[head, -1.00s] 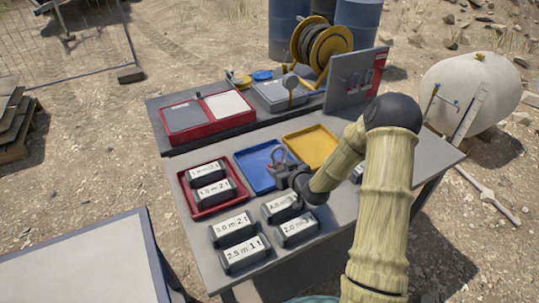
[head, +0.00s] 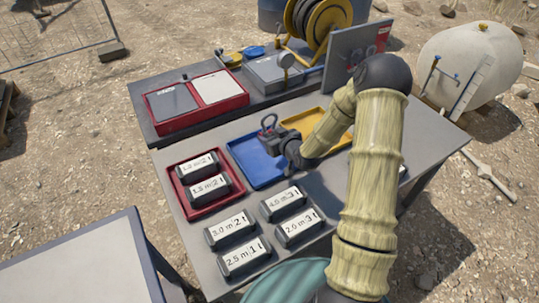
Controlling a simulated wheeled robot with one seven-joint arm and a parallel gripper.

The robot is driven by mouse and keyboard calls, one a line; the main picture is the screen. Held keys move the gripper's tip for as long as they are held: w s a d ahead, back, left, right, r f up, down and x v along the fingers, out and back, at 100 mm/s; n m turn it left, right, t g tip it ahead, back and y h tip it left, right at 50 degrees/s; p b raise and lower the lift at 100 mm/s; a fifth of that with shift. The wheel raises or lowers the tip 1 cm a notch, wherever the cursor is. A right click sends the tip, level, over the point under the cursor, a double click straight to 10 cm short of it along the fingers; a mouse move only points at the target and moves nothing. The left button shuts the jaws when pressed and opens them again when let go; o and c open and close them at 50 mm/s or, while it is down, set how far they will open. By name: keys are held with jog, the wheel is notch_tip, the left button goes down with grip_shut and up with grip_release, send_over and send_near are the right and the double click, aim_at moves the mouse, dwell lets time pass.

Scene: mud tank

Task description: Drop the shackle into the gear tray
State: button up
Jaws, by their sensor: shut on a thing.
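My gripper (head: 273,137) is shut on the shackle (head: 268,122), a small dark grey bow with a bit of red. The two show over the far right part of the blue tray (head: 238,157); their height above it is hard to judge. The blue tray looks otherwise empty. A yellow tray (head: 322,117) lies to its right, partly hidden by my arm. A red tray (head: 196,213) to the left holds labelled dark blocks. No label shows which tray is the gear tray.
Several labelled blocks, such as one marked 3.0 m (head: 231,229), stand on the near table. Behind are a red case (head: 157,128), a grey box (head: 275,75), an upright panel (head: 357,62) and a yellow hose reel (head: 322,18). A pale table (head: 85,262) is at lower left.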

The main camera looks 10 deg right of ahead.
jog(key=shift+f, duration=0.1)
jog(key=shift+f+b, duration=1.9)
jog(key=shift+f, duration=1)
jog(key=o, duration=1.2)
jog(key=shift+c, duration=0.2)
notch_tip(320, 180, up, 10)
